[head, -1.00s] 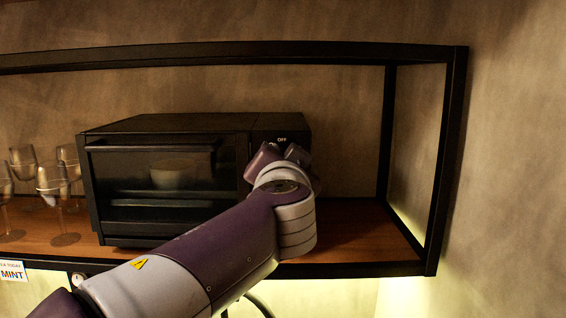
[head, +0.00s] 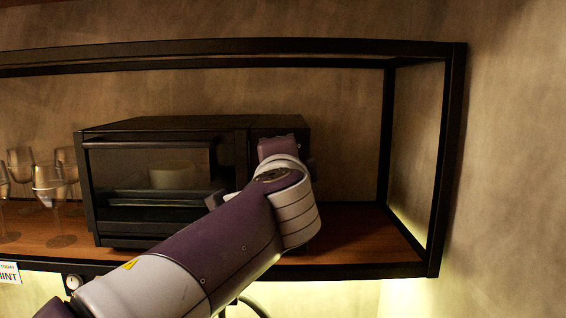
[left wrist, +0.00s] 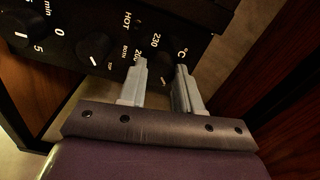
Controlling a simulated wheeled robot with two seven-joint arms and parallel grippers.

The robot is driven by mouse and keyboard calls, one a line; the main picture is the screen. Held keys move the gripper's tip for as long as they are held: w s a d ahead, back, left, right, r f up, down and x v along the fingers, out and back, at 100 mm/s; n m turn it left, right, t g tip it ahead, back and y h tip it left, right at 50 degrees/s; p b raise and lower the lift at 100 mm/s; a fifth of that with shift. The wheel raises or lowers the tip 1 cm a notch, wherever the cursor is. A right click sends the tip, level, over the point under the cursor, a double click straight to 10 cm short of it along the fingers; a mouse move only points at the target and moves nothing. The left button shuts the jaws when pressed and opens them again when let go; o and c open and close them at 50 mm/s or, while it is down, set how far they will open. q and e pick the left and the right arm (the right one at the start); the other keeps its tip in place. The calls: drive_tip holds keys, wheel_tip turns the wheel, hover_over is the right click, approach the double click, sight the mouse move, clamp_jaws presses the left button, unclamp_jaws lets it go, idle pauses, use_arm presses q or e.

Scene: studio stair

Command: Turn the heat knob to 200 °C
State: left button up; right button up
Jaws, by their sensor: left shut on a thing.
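The black toaster oven (head: 190,124) stands on the shelf, its right-hand control panel mostly hidden by my left arm in the head view. In the left wrist view, my left gripper (left wrist: 161,67) has its two grey fingers at the panel, shut on the dark heat knob (left wrist: 163,70) between them. The printed marks 200 and 230 and the °C sign show around the fingertips. In the head view the fingertips are hidden behind my wrist. My right gripper is not in view.
The wrist view also shows a middle knob (left wrist: 95,48) and a timer knob (left wrist: 18,36). Stemmed glasses (head: 50,187) stand left of the oven. A pale bowl (head: 172,175) shows behind the oven door. The black shelf frame (head: 452,150) rises at the right, with bare shelf before it.

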use_arm(q)
drive_tip(key=m+p, duration=0.2)
drive_tip(key=m, duration=0.6)
drive_tip(key=m+p, duration=0.3)
drive_tip(key=m, duration=0.6)
drive_tip(key=m+p, duration=0.3)
drive_tip(key=m, duration=0.6)
drive_tip(key=shift+s+a+r, duration=0.1)
drive_tip(key=shift+r, duration=0.25)
drive_tip(key=o, duration=1)
drive_tip(key=shift+o, duration=0.2)
drive_tip(key=shift+f+m, duration=0.15)
drive_tip(key=shift+m, duration=0.15)
drive_tip(key=shift+f, duration=0.15)
